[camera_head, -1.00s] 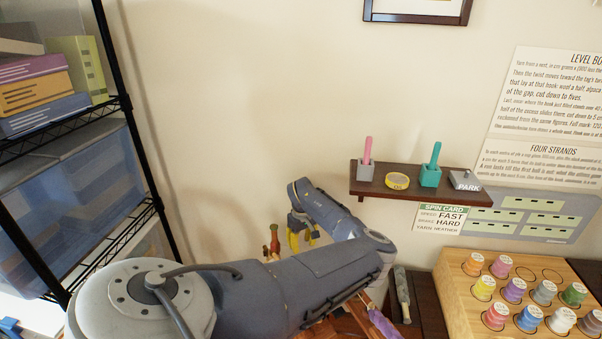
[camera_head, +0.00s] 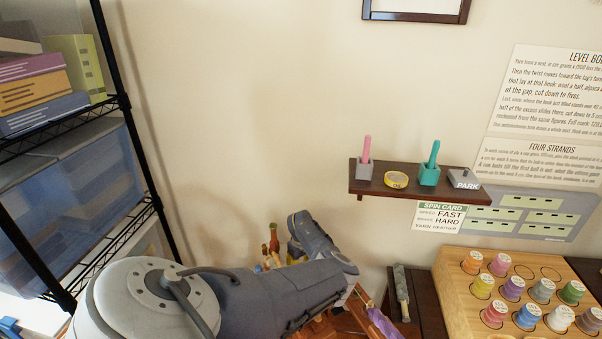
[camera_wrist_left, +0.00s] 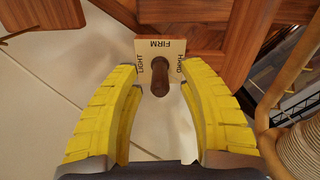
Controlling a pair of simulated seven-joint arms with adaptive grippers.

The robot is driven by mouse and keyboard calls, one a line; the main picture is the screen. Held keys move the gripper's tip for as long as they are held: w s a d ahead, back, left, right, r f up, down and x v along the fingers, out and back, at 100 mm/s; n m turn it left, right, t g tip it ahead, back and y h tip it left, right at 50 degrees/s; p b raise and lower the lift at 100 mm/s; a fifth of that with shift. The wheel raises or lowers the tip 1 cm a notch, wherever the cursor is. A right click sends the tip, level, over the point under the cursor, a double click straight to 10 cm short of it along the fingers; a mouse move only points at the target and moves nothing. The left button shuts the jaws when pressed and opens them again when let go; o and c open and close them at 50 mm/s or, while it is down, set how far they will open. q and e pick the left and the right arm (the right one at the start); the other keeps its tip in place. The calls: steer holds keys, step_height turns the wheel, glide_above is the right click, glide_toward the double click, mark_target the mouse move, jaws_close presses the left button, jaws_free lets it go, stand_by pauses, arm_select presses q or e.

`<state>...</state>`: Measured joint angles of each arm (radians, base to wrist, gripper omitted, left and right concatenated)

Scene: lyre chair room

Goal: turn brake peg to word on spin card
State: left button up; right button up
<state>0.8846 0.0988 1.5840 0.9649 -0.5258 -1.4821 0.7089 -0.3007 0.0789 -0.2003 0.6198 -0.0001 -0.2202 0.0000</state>
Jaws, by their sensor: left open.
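The brake peg (camera_wrist_left: 160,82) is a brown rounded wooden knob in the left wrist view. It stands in front of a pale plate (camera_wrist_left: 150,46) marked LIGHT on the left, FIRM at the top and HARD on the right. The peg is seen nearly end-on, so I cannot tell which word it points to. My left gripper (camera_wrist_left: 158,72) is open, its yellow fingers on either side of the peg with gaps showing. In the head view my arm mostly hides this gripper. The spin card (camera_head: 440,217) on the wall reads SPEED FAST, BRAKE HARD, YARN HEATHER. My right gripper is not in view.
A dark shelf (camera_head: 375,188) holds a pink stick, a yellow tape roll, a teal holder and a PARK block. A wooden rack (camera_head: 455,291) of coloured spools stands at right. A wire shelf with bins is at left. Reddish wooden parts and a wound bobbin (camera_wrist_left: 300,150) surround the gripper.

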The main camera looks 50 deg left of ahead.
arm_select(q)
steer(key=shift+f, duration=0.15)
jaws_close()
stand_by(0.4)
